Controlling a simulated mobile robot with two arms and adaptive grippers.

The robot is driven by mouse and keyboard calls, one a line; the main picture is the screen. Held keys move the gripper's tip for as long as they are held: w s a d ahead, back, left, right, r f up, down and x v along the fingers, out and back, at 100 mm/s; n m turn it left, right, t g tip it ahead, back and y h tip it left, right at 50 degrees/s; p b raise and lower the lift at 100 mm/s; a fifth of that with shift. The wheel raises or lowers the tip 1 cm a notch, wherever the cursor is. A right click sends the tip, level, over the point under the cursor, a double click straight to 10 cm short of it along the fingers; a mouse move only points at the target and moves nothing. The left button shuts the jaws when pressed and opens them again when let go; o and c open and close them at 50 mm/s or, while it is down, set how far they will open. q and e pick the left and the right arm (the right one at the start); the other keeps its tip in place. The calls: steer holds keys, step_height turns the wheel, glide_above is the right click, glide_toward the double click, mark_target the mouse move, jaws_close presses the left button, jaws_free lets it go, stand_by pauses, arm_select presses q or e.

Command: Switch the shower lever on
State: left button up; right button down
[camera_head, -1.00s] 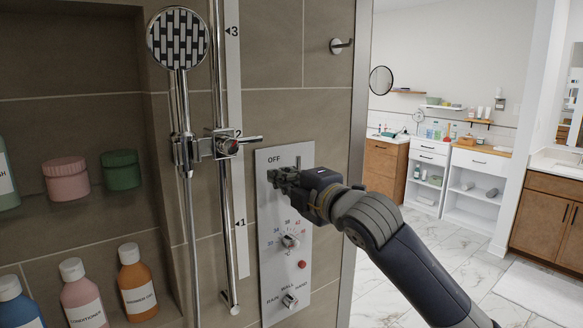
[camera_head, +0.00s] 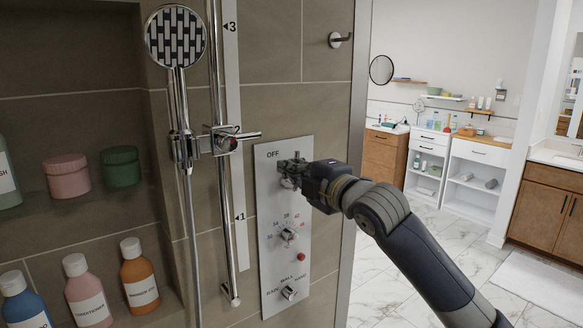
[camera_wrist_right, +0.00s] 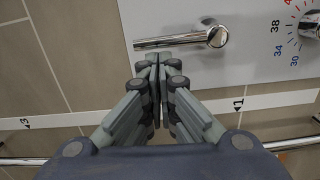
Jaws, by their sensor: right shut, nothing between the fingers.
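The shower panel (camera_head: 266,210) is a pale upright plate on the tiled wall, with "OFF" printed near its top left. The chrome shower lever (camera_wrist_right: 182,41) shows in the right wrist view. Its round pivot is at the right and its bar points left, toward the panel's top end. In the head view, the gripper hides most of the lever. My right gripper (camera_head: 289,173) is at the upper part of the panel, below the "OFF" mark. In the wrist view its closed, empty fingertips (camera_wrist_right: 157,61) are beside the lever bar; contact cannot be told. My left gripper is out of view.
Below on the panel are a temperature knob (camera_head: 289,234), a red button (camera_head: 301,257) and a lower selector (camera_head: 289,292). A hand shower (camera_head: 176,36) hangs on its rail at left. Bottles and jars fill the niche. The panel's right side opens to the bathroom.

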steer(key=shift+w+d+r+m+p, duration=0.15)
steer(key=shift+d+m+p, duration=0.05)
steer(key=shift+m+p, duration=0.2)
steer(key=w+d+f+m+g+p, duration=0.1)
steer(key=w+d+f+m+p, duration=0.2)
steer(key=m, duration=1.3)
steer(key=shift+w+d+p, duration=1.15)
steer(key=shift+d+p, duration=0.2)
steer(key=shift+d, duration=0.75)
steer(key=shift+f, duration=0.15)
